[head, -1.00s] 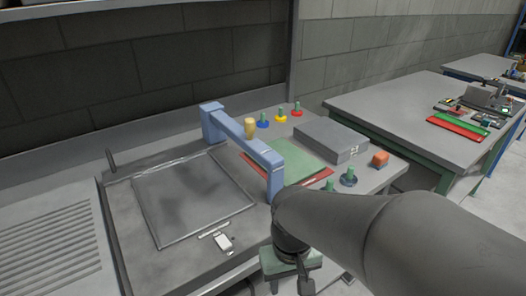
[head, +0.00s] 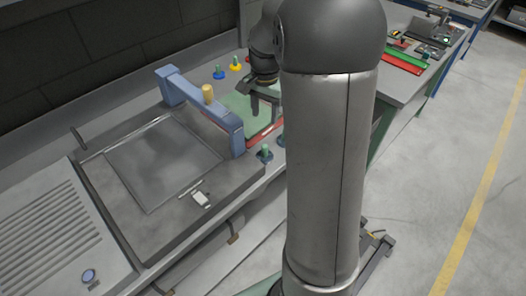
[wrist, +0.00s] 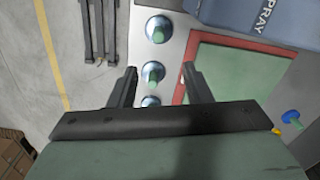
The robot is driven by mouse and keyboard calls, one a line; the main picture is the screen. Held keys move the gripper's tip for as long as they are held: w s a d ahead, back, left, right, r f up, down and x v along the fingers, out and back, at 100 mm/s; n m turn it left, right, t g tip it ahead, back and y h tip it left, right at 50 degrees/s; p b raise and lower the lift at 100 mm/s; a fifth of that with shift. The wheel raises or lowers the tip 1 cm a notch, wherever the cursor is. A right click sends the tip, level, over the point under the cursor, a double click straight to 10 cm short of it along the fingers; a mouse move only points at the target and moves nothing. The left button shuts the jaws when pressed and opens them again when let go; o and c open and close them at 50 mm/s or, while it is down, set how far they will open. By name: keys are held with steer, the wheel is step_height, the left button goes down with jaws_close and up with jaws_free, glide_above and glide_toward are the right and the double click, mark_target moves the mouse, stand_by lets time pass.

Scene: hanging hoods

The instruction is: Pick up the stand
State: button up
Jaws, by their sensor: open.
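Small stands with round metal bases and green pegs sit in a row along the table edge. In the wrist view there is one at the top (wrist: 158,29), a middle one (wrist: 152,74) and a partly hidden one (wrist: 151,101). My gripper (wrist: 158,72) is open and empty, and the middle stand shows between its fingertips from above. In the head view my gripper (head: 265,106) hangs over the green panel area. One metal stand (head: 265,154) is clear there, and another is partly behind my arm. Blue (head: 218,73) and yellow (head: 235,64) stands are farther back.
A red-edged green panel (wrist: 228,72) lies close by. My arm hides the table's right part.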

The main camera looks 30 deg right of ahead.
glide_toward(265, 146)
steer(key=f, duration=0.5)
steer(key=shift+w+d+f+p, duration=0.1)
steer(key=shift+w+p, duration=0.15)
steer(key=shift+p, duration=0.15)
steer(key=shift+s+f+p, duration=0.15)
steer(key=shift+f+p, duration=0.4)
steer(key=shift+f, duration=2.2)
steer(key=shift+c, duration=0.4)
jaws_close()
